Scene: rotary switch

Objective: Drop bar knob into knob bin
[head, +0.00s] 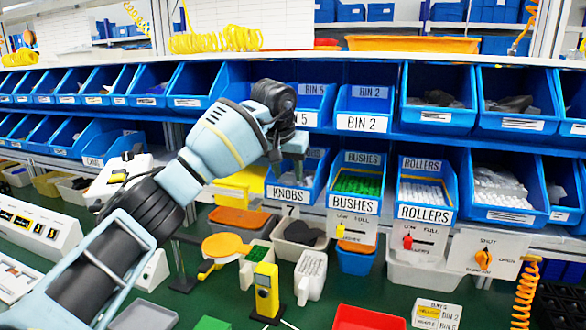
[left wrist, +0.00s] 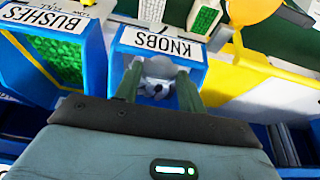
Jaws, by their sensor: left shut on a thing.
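The blue knob bin (head: 290,194), labelled KNOBS, stands in the lower shelf row; it also shows upside down in the left wrist view (left wrist: 161,42). My left gripper (head: 288,168) points down at the bin's opening. In the left wrist view its two fingers (left wrist: 158,84) are shut on a pale grey knob (left wrist: 157,70), with the bin's label and front wall just beyond. The knob's shape is partly hidden by the fingers, and in the head view I cannot make it out. My right gripper is not in view.
The BUSHES bin (head: 354,204) with green pieces and the ROLLERS bin (head: 425,212) stand to the right. BIN 2 (head: 362,123) is above. A yellow post (head: 266,290), an orange disc (head: 222,246) and a red tray (head: 368,318) are on the green bench below.

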